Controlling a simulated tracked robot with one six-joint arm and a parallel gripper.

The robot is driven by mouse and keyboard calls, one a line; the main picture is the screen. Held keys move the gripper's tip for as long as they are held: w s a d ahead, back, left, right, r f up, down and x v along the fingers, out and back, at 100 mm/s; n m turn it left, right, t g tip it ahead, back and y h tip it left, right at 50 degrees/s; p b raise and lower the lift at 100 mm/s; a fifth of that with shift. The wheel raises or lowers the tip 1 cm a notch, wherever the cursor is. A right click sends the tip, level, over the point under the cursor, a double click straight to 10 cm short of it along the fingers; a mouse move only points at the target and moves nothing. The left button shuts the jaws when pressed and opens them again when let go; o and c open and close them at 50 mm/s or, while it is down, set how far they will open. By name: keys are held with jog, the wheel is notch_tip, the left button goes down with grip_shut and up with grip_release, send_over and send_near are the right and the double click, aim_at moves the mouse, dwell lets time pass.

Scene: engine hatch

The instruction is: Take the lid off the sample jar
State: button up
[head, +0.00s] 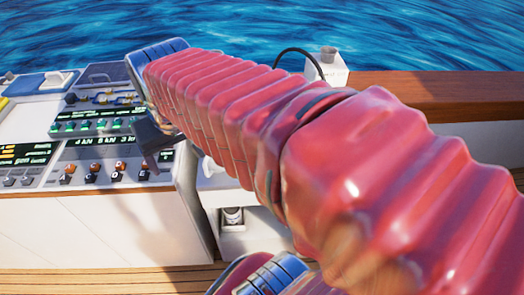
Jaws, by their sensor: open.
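A small pale jar-like object (232,215) with a dark band stands in a white recess below the console's right end. It may be the sample jar; its top is close under the recess edge, and I cannot make out the lid clearly. My red ribbed arm crosses the view from lower right to upper left. My gripper (152,138) shows only as a dark grey piece under the arm's far end, in front of the console. It is open, and no held object shows. It is up and left of the jar-like object, apart from it.
A control console (85,140) with green displays, knobs and switches fills the left. A white box (330,66) with a black cable stands behind my arm. A wooden rail (440,92) runs at right, with water beyond. Wooden decking (90,275) lies in front.

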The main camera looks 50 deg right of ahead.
jog(key=s+d+f+m+g, duration=0.1)
jog(key=d+f+m+g, duration=0.1)
jog(key=d, duration=1.2)
jog(key=s+d+f+m+g+y, duration=0.1)
jog(key=d+f+m, duration=0.3)
jog(key=d, duration=0.9)
jog(key=shift+d+m+g, duration=0.4)
jog(key=shift+m, duration=0.8)
jog(key=shift+f, duration=0.1)
jog(key=shift+f, duration=4.3)
jog(key=shift+f, duration=2.6)
